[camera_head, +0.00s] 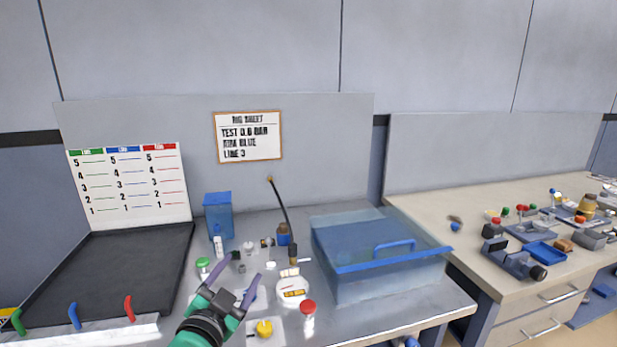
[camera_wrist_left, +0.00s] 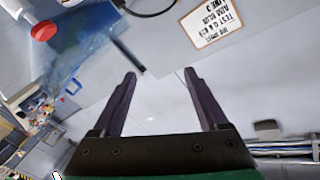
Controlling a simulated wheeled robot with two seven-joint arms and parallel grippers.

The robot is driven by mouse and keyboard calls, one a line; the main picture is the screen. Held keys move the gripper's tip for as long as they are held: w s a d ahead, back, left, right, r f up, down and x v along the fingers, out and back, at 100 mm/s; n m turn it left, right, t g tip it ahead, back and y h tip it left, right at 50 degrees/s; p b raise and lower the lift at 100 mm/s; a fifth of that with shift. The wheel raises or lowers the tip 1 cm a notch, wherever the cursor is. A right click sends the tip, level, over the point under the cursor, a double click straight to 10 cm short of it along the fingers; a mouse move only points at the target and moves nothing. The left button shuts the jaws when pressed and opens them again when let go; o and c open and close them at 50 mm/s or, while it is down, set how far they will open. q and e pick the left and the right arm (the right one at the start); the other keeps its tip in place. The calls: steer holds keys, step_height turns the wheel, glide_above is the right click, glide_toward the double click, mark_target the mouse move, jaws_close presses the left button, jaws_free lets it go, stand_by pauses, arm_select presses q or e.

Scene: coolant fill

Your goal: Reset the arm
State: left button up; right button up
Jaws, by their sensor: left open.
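My left gripper (camera_head: 236,279) is open, with two purple-dark fingers spread apart above the front middle of the grey bench. Nothing shows between its fingers. In the left wrist view the left gripper (camera_wrist_left: 166,98) also shows open and empty, with a pale wall beyond it. My right gripper is in neither view. Small parts lie around the left gripper: a green-capped jar (camera_head: 203,266), a round gauge (camera_head: 292,291), a red-capped bottle (camera_head: 308,311) and a yellow knob (camera_head: 264,328). The red cap also shows in the left wrist view (camera_wrist_left: 43,31).
A clear blue tank (camera_head: 380,282) with a blue handle stands right of the gripper. A blue container (camera_head: 218,217) and a black hose (camera_head: 282,205) stand behind. A black tray (camera_head: 105,265) with coloured hooks is at left. A second bench (camera_head: 470,207) holds several parts.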

arm_select(q)
steer(key=s+a+f+n+g+y, duration=0.1)
steer(key=s+a+f+n+g, duration=0.25)
steer(key=f, duration=0.55)
steer(key=s+a+f+n+g+y, duration=0.1)
steer(key=s+a+f+g+y, duration=0.2)
steer(key=s+f, duration=0.4)
steer(key=s+a+f+n+g+h, duration=0.1)
steer(key=s+a+f+n+g, duration=0.15)
steer(key=s+f+g, duration=0.75)
steer(key=s+f+t+b, duration=0.1)
steer(key=s+f+b, duration=0.1)
steer(key=f, duration=1.1)
steer(key=s+f+t+b, duration=0.1)
steer(key=s+f+b, duration=0.1)
steer(key=f, duration=1)
steer(key=s+a+f+g+b, duration=0.2)
steer(key=s+a+f+b, duration=0.1)
steer(key=s+f, duration=1.4)
step_height(320, 180, down, 3)
steer(key=shift+s+f+m+b, duration=0.2)
steer(key=shift+s+m+b, duration=0.15)
steer(key=shift+b, duration=0.25)
